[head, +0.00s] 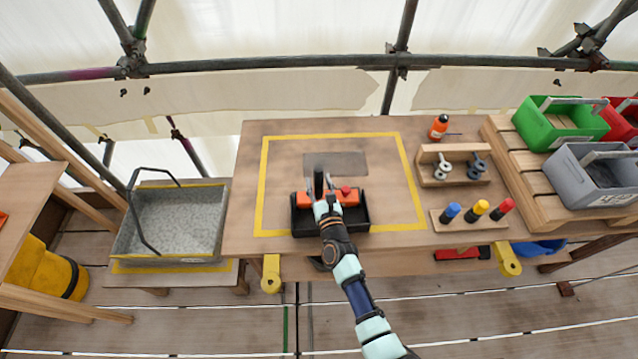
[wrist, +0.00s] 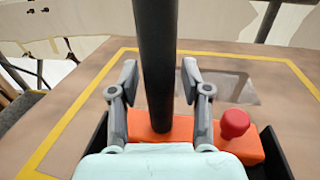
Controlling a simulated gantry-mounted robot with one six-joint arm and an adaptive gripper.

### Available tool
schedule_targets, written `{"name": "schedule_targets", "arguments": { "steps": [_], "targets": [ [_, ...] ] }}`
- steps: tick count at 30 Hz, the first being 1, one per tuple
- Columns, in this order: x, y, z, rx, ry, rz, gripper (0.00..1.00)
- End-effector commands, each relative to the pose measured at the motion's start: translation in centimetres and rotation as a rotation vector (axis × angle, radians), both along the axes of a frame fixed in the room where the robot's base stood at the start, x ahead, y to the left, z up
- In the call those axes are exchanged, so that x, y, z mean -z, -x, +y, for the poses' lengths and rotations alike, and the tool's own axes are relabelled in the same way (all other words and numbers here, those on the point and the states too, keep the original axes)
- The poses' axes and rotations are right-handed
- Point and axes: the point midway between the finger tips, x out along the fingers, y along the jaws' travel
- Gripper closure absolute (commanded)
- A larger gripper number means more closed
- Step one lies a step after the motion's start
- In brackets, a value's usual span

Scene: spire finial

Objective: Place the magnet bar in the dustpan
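The magnet bar (head: 350,197) is an orange bar with a red knob and an upright black handle. The wrist view shows the orange bar (wrist: 240,146), the knob and the thick black handle (wrist: 156,70). My gripper (head: 319,197) is low at the bar. Its two fingers stand on either side of the handle, with narrow gaps beside it, so it looks open around the handle. My wrist hides part of the tray and bar.
A yellow tape outline (head: 262,180) and a flat grey patch (head: 335,165) mark the table. A grey tub with a bail handle (head: 175,225) stands left. At right are an orange bottle (head: 438,128), small racks (head: 470,218) and crates (head: 560,122).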

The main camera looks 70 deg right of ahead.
Motion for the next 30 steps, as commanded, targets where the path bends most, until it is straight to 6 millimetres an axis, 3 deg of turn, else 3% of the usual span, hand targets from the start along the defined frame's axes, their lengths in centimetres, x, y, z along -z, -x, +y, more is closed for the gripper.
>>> {"name": "schedule_targets", "arguments": {
  "steps": [8, 13, 21, 30],
  "targets": [
    [0.1, 0.0, 0.0, 0.000, -0.002, 0.001, 0.46],
    [-1.9, 0.0, 0.0, 0.001, 0.000, 0.001, 0.46],
    [-1.1, 3.6, 4.7, -0.001, -0.002, 0.002, 0.46],
    [-1.1, 4.6, 6.0, 0.000, 0.000, 0.000, 0.46]
  ]
}}
